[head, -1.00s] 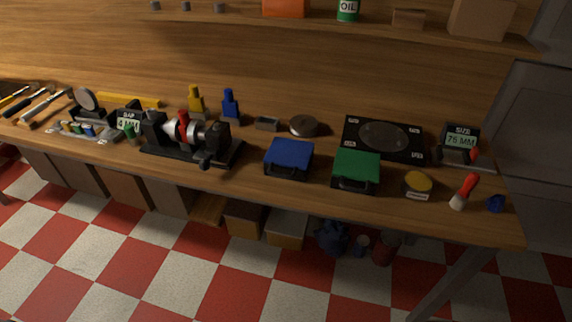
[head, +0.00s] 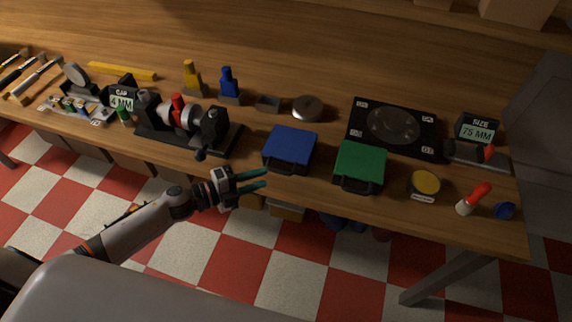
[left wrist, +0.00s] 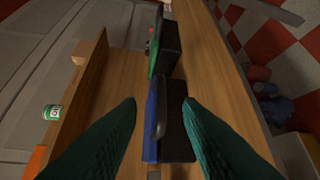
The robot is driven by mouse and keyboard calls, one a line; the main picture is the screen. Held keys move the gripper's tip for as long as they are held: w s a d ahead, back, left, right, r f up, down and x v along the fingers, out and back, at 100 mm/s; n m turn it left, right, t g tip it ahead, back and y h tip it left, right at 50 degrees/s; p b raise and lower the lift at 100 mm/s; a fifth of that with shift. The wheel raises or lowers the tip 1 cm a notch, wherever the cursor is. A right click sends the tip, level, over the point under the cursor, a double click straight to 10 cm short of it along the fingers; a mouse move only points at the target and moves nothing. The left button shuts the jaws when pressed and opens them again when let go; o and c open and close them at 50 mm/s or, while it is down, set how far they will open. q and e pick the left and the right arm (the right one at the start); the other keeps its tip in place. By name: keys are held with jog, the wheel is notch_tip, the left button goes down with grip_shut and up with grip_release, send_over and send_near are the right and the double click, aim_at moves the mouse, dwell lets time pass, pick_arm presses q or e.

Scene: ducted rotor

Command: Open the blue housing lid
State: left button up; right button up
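The blue housing (head: 290,147) is a flat case with its lid down and a dark handle (head: 283,167) on its front side. It lies near the front edge of the bench, left of the green case (head: 360,163). My left gripper (head: 265,179) is open and empty, just in front of the bench edge and below the blue case. In the left wrist view the blue lid (left wrist: 151,110) and the handle (left wrist: 158,122) show between the two spread teal fingers, with the green case (left wrist: 156,48) beyond. My right gripper is not in view.
A black clamp fixture (head: 180,135) with a dark lever stands to the left on the bench (head: 330,208). A yellow-topped round tin (head: 425,183) and a red-handled tool (head: 475,197) lie to the right. A black plate (head: 350,130) lies behind the cases.

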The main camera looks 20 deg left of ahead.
aim_at(288, 150)
pick_arm(q)
jog(key=p+x, duration=0.1)
jog(key=x, duration=0.8)
jog(key=shift+a+f, duration=0.15)
jog(key=shift+s+f, duration=0.1)
grip_shut()
